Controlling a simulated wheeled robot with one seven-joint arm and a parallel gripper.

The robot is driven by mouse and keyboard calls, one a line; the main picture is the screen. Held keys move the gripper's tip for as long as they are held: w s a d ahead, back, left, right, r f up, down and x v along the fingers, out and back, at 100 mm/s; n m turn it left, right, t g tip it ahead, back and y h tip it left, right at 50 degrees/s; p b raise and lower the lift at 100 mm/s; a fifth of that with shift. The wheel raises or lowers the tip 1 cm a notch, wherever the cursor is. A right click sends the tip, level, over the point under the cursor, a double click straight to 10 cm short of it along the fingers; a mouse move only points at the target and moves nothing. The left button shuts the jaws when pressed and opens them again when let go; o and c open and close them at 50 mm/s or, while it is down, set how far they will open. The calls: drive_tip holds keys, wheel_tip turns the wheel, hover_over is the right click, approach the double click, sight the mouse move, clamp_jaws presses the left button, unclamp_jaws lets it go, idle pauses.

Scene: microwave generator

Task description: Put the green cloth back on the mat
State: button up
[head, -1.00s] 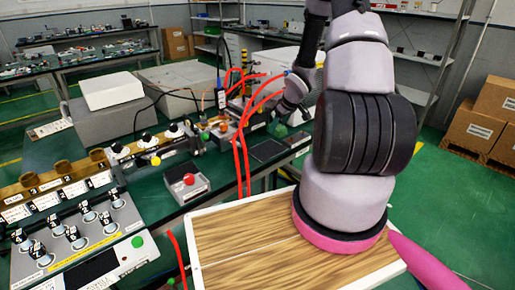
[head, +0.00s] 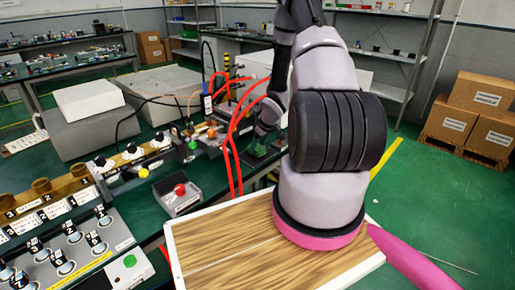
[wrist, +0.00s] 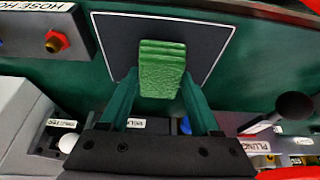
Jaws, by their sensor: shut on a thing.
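The green cloth (wrist: 162,65) is a small folded, ridged block between the fingers of my gripper (wrist: 159,80) in the wrist view. The gripper is shut on it. The mat (wrist: 112,38) is a dark grey sheet with a thin white border, and it lies behind the cloth in the wrist view. The cloth appears over the mat's middle to lower part; I cannot tell whether it touches. In the head view my gripper (head: 262,136) is small and far off at the bench, partly behind my arm, with green showing at its tip.
A box with a red button (head: 180,190) stands left of the mat on the bench. Red hoses (head: 232,150) rise close by. In the wrist view a hose-holder box (wrist: 45,35) lies left of the mat, and a dark knob (wrist: 295,105) and labelled panels lie right.

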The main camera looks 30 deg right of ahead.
drive_tip(key=shift+f, duration=0.35)
drive_tip(key=o, duration=1.2)
drive_tip(key=s+a+r+m+h, duration=0.1)
drive_tip(key=s+r, duration=0.2)
drive_tip(key=r, duration=0.9)
drive_tip(key=s+r+m+h, duration=0.2)
drive_tip(key=s+r, duration=0.1)
drive_tip(key=r, duration=0.9)
drive_tip(key=s+a+r+m+h, duration=0.1)
drive_tip(key=s+r, duration=0.2)
drive_tip(key=r, duration=0.8)
drive_tip(key=s+a+r+m+t+y, duration=0.1)
drive_tip(key=s+a+r, duration=0.3)
drive_tip(key=s+r, duration=0.1)
drive_tip(key=s+a+r+m+y, duration=0.1)
drive_tip(key=s+a+r+y, duration=0.1)
drive_tip(key=s+a+r, duration=0.3)
drive_tip(key=s+a+r+m+t+y, duration=0.1)
drive_tip(key=s+a+r+m, duration=0.1)
drive_tip(key=s+a+r, duration=0.2)
drive_tip(key=shift+s+a+r+t+y, duration=0.1)
drive_tip(key=shift+s+r, duration=0.15)
drive_tip(key=shift+s, duration=0.35)
drive_tip(key=shift+s+a+r+t+y, duration=0.1)
drive_tip(key=shift+s+a+r, duration=0.1)
drive_tip(key=shift+s, duration=0.4)
drive_tip(key=shift+s+a+r+t+y, duration=0.1)
drive_tip(key=shift+s+r, duration=0.15)
drive_tip(key=shift+s, duration=0.35)
